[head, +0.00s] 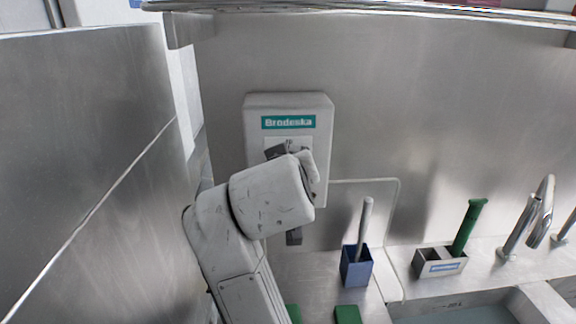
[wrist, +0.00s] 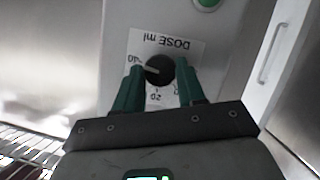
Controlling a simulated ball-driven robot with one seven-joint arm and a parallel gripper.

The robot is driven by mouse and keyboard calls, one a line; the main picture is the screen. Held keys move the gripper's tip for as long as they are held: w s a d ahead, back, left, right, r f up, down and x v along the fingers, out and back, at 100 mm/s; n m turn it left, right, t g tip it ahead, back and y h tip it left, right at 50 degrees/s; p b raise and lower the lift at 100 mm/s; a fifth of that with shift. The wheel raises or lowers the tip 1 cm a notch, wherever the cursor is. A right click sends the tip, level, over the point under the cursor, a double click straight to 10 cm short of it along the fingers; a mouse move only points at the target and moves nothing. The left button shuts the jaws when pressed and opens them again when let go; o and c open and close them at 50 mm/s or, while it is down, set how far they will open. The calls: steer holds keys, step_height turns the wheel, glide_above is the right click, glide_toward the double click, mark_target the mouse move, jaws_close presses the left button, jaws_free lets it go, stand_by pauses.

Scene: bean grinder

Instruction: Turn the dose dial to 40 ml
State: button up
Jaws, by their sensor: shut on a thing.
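The dose dial (wrist: 158,69) is a round black knob on a white label headed "DOSE ml" (wrist: 165,41), which appears upside down in the wrist view. A pale mark on the knob points left, near a number at the left that looks like 40. A 20 shows below the knob, and another number at the right is partly hidden. My gripper (wrist: 160,75) has its green fingers on either side of the knob, shut on it. In the head view my arm covers the dial on the white Brodeska dispenser (head: 258,110).
A steel panel (head: 80,150) stands close at the left. Below right are a blue holder (head: 356,268) with a grey-handled tool, a steel caddy (head: 425,264) with a green-handled brush, a faucet (head: 540,215) and a sink. Green blocks (head: 347,315) lie at the bottom edge.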

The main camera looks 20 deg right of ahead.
steer(key=shift+f, duration=0.2)
stand_by(0.4)
steer(key=o, duration=1.1)
steer(key=shift+r, duration=0.1)
steer(key=shift+c, duration=0.2)
steer(key=b+v, duration=0.1)
steer(key=v, duration=0.9)
steer(key=shift+s+r, duration=0.2)
steer(key=shift+s, duration=0.15)
steer(key=shift+a, duration=0.1)
